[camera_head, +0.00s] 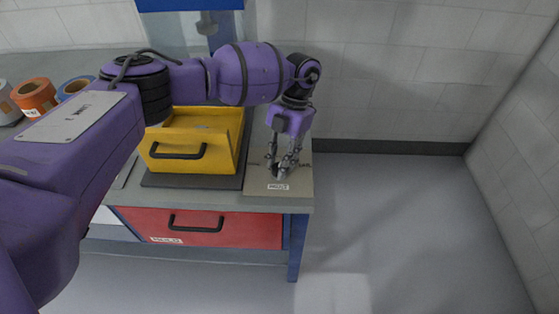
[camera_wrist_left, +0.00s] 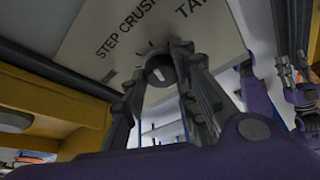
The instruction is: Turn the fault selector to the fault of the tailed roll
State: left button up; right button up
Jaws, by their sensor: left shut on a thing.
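The fault selector is a beige plate (camera_head: 259,183) on the right end of the bench. My left gripper (camera_head: 281,173) points down over it, shut on its grey knob. In the left wrist view the knob (camera_wrist_left: 159,74) sits between the fingers and shows a pale pointer mark. The plate reads "STEP", "CRUSH" and a cut-off "TA"; which label the mark meets I cannot tell. An orange roll (camera_head: 36,96), a blue roll (camera_head: 75,87) and a pale roll (camera_head: 8,104) stand at the far left; no tail is discernible. My right gripper (camera_wrist_left: 293,70) shows small in the left wrist view, fingers apart.
A yellow tray (camera_head: 165,163) with a black handle sits on a dark mat left of the selector. A red drawer (camera_head: 225,231) with a black handle is below the bench top. The floor to the right is clear up to the wall.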

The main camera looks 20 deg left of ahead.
pick_arm(q)
jog(key=m, duration=0.2)
jog(key=m+y, duration=0.1)
jog(key=shift+s+a+f+m+y, duration=0.1)
jog(key=shift+s+f+m+y, duration=0.1)
jog(key=shift+m+y, duration=0.15)
jog(key=m+t+y, duration=0.1)
jog(key=m, duration=0.3)
jog(key=shift+m+t+p, duration=0.3)
jog(key=shift+m, duration=0.05)
jog(key=shift+w, duration=0.1)
jog(key=shift+r, duration=0.1)
jog(key=o, duration=1)
jog(key=shift+c, duration=0.2)
jog(key=shift+o, duration=0.5)
jog(key=shift+d, duration=0.25)
